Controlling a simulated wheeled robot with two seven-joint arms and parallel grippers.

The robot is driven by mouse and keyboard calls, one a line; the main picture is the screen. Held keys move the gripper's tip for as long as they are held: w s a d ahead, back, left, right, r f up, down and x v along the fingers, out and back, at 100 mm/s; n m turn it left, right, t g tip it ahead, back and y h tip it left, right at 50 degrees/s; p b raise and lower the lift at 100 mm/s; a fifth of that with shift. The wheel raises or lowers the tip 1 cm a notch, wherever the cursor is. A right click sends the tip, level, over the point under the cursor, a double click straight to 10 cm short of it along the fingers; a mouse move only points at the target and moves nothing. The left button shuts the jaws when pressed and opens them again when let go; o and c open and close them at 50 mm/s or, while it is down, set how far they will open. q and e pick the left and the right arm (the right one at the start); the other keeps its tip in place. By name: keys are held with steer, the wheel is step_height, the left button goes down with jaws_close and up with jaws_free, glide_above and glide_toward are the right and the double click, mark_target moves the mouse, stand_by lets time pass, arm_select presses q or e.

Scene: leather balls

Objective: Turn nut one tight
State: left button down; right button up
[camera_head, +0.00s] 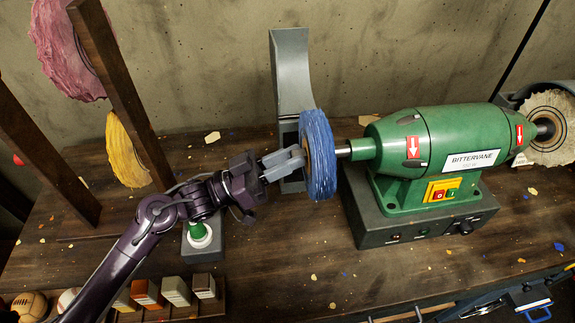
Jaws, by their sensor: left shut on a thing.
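A green bench polisher (440,140) labelled BITTERVANE has a blue buffing wheel (320,160) on the left end of its shaft. My left gripper (296,157) reaches in from the left to the hub on the wheel's outer face. Its grey fingers are shut on nut one there, and they hide the nut. I cannot see the nut's thread or how it sits against the wheel. My right gripper is not in view.
A grey curved guard (290,75) stands behind the blue wheel. A cream wheel (549,128) is on the right shaft end. Wooden posts with pink (65,45) and yellow (125,150) wheels stand left.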

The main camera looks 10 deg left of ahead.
arm_select(q)
steer(key=shift+m+g, duration=0.4)
steer(key=shift+m, duration=0.2)
steer(key=shift+b, duration=0.3)
steer(key=c, duration=1.2)
jaws_free()
steer(key=shift+a, duration=0.15)
steer(key=b+v, duration=0.2)
steer(key=v, duration=0.5)
steer(key=shift+a+f, duration=0.2)
steer(key=shift+a, duration=0.05)
